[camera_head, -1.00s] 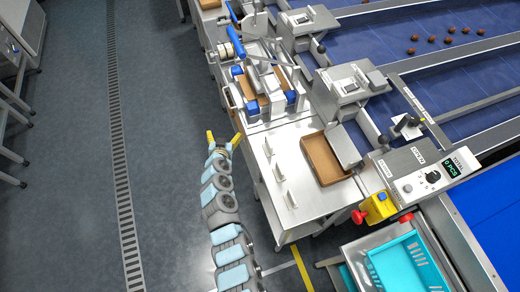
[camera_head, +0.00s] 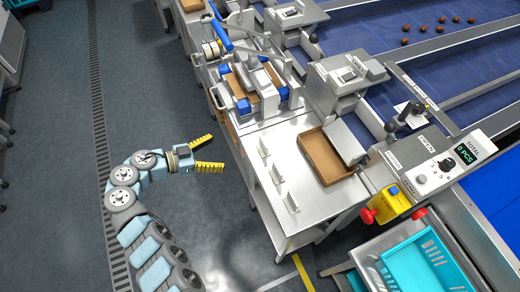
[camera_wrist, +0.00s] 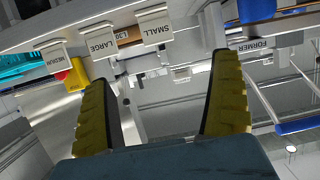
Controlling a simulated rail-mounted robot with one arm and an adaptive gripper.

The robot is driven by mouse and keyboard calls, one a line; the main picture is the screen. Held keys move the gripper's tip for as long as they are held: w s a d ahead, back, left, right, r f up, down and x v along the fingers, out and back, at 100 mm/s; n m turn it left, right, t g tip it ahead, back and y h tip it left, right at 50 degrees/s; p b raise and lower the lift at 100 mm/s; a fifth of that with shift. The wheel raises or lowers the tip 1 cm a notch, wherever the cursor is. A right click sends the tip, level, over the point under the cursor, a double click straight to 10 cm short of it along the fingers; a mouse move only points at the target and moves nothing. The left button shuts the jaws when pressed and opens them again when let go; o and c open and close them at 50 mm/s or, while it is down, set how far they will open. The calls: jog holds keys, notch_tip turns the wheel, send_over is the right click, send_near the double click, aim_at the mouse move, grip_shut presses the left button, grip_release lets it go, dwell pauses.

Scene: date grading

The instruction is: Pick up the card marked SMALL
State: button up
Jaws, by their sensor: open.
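Three small white cards stand in a row along the left edge of the steel table. In the wrist view the SMALL card (camera_wrist: 154,28) is at upper centre, beyond and between my fingers. The LARGE card (camera_wrist: 99,41) is left of it and the MEDIUM card (camera_wrist: 56,57) further left. In the head view the SMALL card (camera_head: 264,146) appears to be the farthest of the row; its lettering is unreadable there. My gripper (camera_head: 214,154), with yellow-black fingers, is open and empty, left of the table and apart from the cards. Its fingers point right, towards the row.
A brown tray (camera_head: 308,160) lies on the table right of the cards. A carton machine with blue parts (camera_head: 262,88) stands behind them. A yellow stop box with a red button (camera_head: 388,205) and a teal crate (camera_head: 418,262) are at the front right. The floor (camera_head: 55,200) at left is clear.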

jog(key=p, duration=0.2)
send_near(262, 144)
jog(key=w+d, duration=0.1)
jog(key=d, duration=0.2)
jog(key=shift+f+x, duration=0.15)
jog(key=shift+x, duration=1.7)
jog(key=shift+f+x, duration=0.15)
jog(key=shift+x, duration=1.7)
jog(key=shift+a, duration=0.15)
jog(key=c, duration=1.1)
